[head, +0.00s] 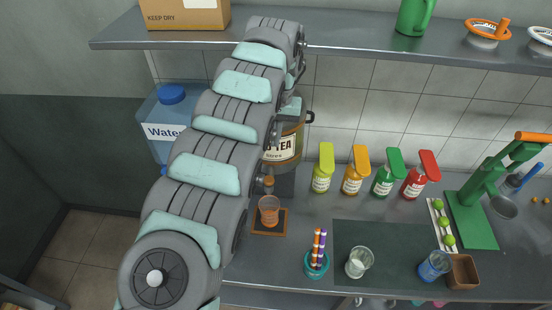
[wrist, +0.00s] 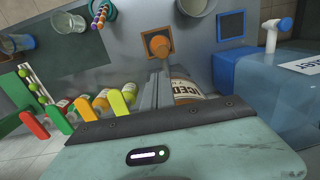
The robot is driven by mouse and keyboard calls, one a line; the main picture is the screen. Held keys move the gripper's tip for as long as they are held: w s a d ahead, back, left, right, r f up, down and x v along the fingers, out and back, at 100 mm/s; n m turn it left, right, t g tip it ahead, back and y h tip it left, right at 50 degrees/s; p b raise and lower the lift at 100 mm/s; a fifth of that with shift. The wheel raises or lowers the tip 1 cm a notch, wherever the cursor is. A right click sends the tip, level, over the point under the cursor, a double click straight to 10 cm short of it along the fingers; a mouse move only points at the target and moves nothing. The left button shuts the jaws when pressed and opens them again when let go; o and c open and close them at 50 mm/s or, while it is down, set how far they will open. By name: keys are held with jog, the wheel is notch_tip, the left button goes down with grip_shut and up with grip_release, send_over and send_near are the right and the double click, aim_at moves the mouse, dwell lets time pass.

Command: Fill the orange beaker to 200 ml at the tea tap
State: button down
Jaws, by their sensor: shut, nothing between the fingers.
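The orange beaker (head: 269,210) stands on a brown square mat (head: 256,230) at the foot of the tea urn (head: 287,150). The tea tap (head: 268,183) is just above it. The liquid level in the beaker is too small to read. In the wrist view the beaker (wrist: 158,46) shows just beyond my fingers, and the urn's "ICED" label (wrist: 185,88) is right beside them. My gripper (wrist: 155,76) is shut and empty, close to the front of the urn. In the head view my arm hides the gripper and part of the urn. The tap cannot be made out in the wrist view.
A blue water container (head: 172,110) stands left of the urn. Several colored bottles (head: 353,178) line the wall to the right. A teal cup with striped straws (head: 316,262) and a glass (head: 359,262) stand in front. A shelf (head: 350,45) runs above.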

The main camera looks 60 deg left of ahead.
aim_at(272, 178)
jog(key=shift+s+d, duration=0.15)
jog(key=shift+s, duration=0.05)
jog(key=f+p, duration=0.1)
jog(key=f, duration=0.8)
jog(key=s+f+p, duration=0.1)
jog(key=f, duration=0.4)
jog(key=shift+p, duration=0.3)
jog(key=shift+w, duration=0.1)
